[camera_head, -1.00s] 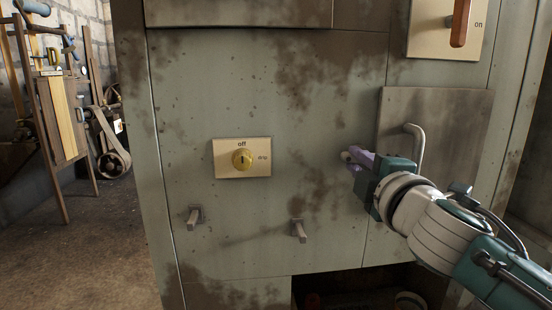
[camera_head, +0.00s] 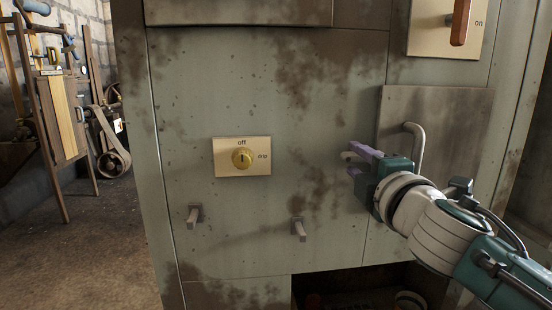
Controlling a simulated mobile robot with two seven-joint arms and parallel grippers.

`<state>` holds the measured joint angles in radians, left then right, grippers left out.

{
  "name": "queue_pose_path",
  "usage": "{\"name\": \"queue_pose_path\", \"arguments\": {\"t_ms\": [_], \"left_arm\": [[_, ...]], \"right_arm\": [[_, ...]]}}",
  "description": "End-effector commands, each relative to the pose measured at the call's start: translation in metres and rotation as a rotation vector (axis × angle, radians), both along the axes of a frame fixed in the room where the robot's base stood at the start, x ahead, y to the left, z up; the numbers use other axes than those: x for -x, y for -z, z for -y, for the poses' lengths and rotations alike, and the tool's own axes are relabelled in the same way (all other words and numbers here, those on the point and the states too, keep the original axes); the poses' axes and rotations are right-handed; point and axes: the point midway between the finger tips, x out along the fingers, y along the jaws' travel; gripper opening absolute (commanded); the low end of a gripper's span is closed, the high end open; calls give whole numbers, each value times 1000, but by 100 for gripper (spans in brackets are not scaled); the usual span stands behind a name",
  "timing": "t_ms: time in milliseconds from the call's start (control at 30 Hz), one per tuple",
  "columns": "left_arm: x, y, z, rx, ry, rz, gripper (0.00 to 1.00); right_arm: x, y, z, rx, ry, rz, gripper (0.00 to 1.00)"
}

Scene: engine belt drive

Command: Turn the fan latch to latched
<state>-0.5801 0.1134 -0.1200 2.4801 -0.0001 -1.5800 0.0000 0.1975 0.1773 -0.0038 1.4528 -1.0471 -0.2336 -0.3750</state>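My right gripper (camera_head: 361,163) reaches in from the right, in front of the grey cabinet. Its purple fingers are apart, with a gap between them. A small pale stub (camera_head: 347,156) shows just left of the upper fingertip. It may be the end of a latch handle, mostly hidden by the gripper; I cannot tell whether they touch. No label that I can read names the fan latch, and its position cannot be made out. My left gripper is not in view.
Open floor (camera_head: 90,250) lies left.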

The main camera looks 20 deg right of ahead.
Motion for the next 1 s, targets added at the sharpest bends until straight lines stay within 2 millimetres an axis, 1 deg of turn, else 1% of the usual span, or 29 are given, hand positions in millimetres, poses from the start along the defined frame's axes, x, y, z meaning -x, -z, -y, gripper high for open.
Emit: {"name": "queue_pose_path", "arguments": {"t_ms": [67, 267, 367, 467, 667, 800, 900, 1000], "left_arm": [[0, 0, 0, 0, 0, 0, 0], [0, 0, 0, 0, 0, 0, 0], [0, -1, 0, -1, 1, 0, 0], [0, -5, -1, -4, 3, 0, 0], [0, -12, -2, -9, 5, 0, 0], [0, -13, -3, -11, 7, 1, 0], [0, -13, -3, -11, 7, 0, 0], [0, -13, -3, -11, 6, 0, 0]], "right_arm": [[0, 0, 0, -1, 0, 0, 51], [0, 0, 0, -2, -1, 0, 51], [3, 0, -1, -3, -1, 1, 51], [13, 0, -4, -3, -2, 0, 51], [50, -1, -12, -2, 0, -1, 51], [74, 0, -18, -5, 0, -2, 51], [86, 1, -21, -3, 0, 0, 51], [94, 0, -23, -3, 1, 0, 51]]}}
